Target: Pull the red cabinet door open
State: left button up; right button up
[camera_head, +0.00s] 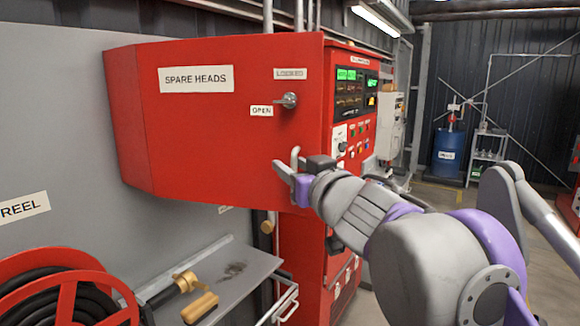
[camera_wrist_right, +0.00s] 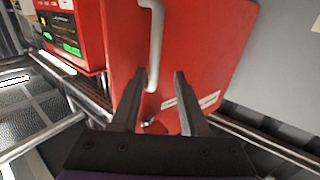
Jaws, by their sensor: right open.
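The red cabinet door (camera_head: 215,130) carries a SPARE HEADS label and looks shut against its box on the grey wall. Its small grey latch knob (camera_head: 288,100) sits between the LOCKED and OPEN labels, its lever pointing left towards OPEN. A grey pull handle (camera_head: 295,155) is at the door's lower right, partly hidden by my right gripper (camera_head: 284,172). In the right wrist view the handle (camera_wrist_right: 155,45) ends between the two open fingers (camera_wrist_right: 158,78); I cannot tell whether they touch it. The knob also shows there (camera_wrist_right: 152,123). My left gripper is not in view.
A red control panel (camera_head: 352,110) with green displays stands just right of the cabinet. Below are a grey shelf (camera_head: 225,285) with brass fittings and a red hose reel (camera_head: 60,295). A blue drum (camera_head: 448,153) stands at the back right, with open floor before it.

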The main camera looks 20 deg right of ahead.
jog(key=s+b, duration=0.1)
jog(key=s, duration=0.8)
jog(key=shift+s+a, duration=0.3)
jog(key=shift+s, duration=0.05)
